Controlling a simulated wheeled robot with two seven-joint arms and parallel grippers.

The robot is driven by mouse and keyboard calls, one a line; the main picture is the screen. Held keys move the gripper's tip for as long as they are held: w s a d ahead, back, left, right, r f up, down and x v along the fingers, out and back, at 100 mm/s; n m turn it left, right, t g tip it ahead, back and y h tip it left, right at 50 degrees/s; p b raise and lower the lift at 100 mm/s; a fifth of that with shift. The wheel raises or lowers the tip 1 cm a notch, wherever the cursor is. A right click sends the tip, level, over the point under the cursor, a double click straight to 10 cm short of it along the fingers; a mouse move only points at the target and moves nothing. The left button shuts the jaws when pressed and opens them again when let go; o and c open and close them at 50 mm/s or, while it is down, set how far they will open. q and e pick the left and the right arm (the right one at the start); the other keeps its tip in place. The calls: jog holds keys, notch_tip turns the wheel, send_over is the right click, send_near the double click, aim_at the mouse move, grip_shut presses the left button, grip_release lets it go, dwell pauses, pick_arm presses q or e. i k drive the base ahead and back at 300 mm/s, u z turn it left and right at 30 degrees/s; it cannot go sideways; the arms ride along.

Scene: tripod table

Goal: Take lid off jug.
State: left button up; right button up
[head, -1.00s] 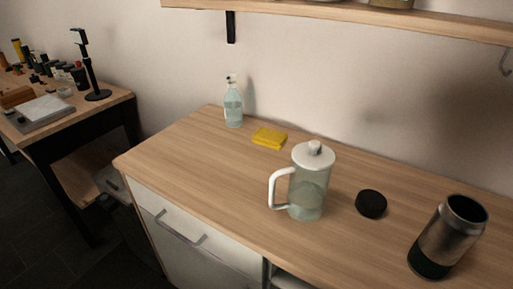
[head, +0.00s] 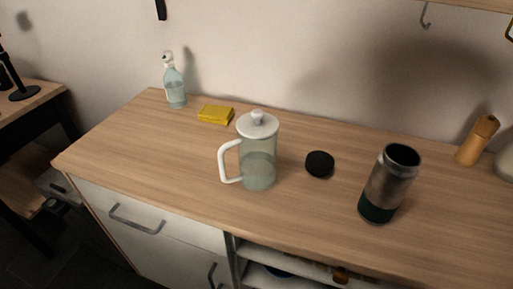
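A clear jug (head: 259,170) with a white handle stands upright on the wooden counter in the middle of the head view. Its white lid (head: 257,125) with a round knob sits on top of it. The jug's handle points to the left. Neither of my grippers shows in the head view.
On the counter (head: 130,150) a black round cap (head: 319,164) and a steel and dark green canister (head: 388,185) stand right of the jug. A wooden mill (head: 477,140) stands far right. The counter's front left is clear.

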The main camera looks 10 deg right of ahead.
aim_at(256, 124)
jog(key=k, duration=0.5)
jog(key=u, duration=1.85)
jog(key=i, duration=1.3)
jog(key=z, duration=2.45)
